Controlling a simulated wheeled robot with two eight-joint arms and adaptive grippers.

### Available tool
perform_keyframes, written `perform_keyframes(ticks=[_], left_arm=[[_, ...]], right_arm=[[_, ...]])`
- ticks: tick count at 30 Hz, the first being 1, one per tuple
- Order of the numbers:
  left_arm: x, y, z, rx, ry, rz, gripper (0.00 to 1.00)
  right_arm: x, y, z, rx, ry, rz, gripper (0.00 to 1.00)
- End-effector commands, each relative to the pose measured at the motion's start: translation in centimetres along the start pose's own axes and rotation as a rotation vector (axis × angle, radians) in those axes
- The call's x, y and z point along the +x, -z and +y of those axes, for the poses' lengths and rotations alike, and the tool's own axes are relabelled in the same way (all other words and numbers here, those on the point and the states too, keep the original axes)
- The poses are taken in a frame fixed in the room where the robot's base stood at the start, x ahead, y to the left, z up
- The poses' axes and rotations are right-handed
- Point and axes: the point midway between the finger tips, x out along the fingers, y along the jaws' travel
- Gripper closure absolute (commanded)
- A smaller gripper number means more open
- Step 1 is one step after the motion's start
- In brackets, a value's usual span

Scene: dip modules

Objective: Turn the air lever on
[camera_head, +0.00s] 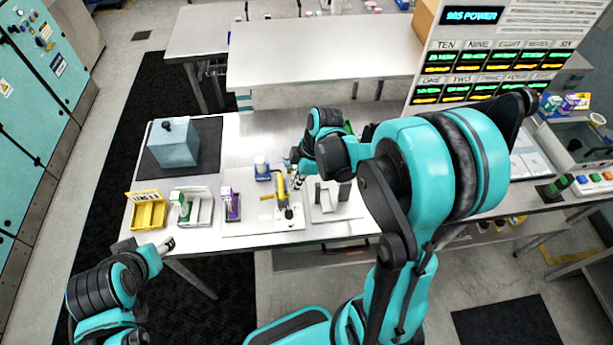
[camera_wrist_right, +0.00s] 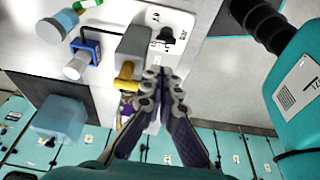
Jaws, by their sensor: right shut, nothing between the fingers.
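A small black lever (camera_wrist_right: 168,36) sits on a white panel (camera_wrist_right: 195,18) with printed marks beside it in the right wrist view; I take it for the air lever. The marks are too small to read surely, and I cannot tell which position the lever is in. My right gripper (camera_wrist_right: 161,74) is shut and empty, its tips apart from the lever in the picture. In the head view the right gripper (camera_head: 297,174) is small and partly hidden, close to a yellow upright part (camera_head: 280,188) on the bench. My left gripper (camera_head: 166,245) is at the bench's front left edge, too small to judge.
A grey block (camera_wrist_right: 133,45) with a yellow part (camera_wrist_right: 125,76) stands beside my right fingers. A yellow bin (camera_head: 148,214), a purple-white box (camera_head: 231,206) and a grey upright fixture (camera_head: 343,191) stand on the bench. A blue-grey box (camera_head: 173,145) stands on a dark mat.

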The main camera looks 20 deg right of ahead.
Motion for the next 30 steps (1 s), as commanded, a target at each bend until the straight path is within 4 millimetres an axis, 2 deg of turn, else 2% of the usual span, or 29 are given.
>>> perform_keyframes(ticks=[6,18,30], left_arm=[[-0.1,0.0,0.0,0.000,0.000,0.000,0.49],[0.0,0.0,0.0,0.000,0.000,0.000,0.49],[0.2,-0.1,0.0,0.000,0.000,0.000,0.49]], right_arm=[[0.6,1.3,0.0,0.000,0.000,0.000,1.00],[0.7,1.4,0.0,0.003,-0.001,0.000,1.00],[1.0,2.5,-0.1,0.050,-0.016,0.000,1.00]])
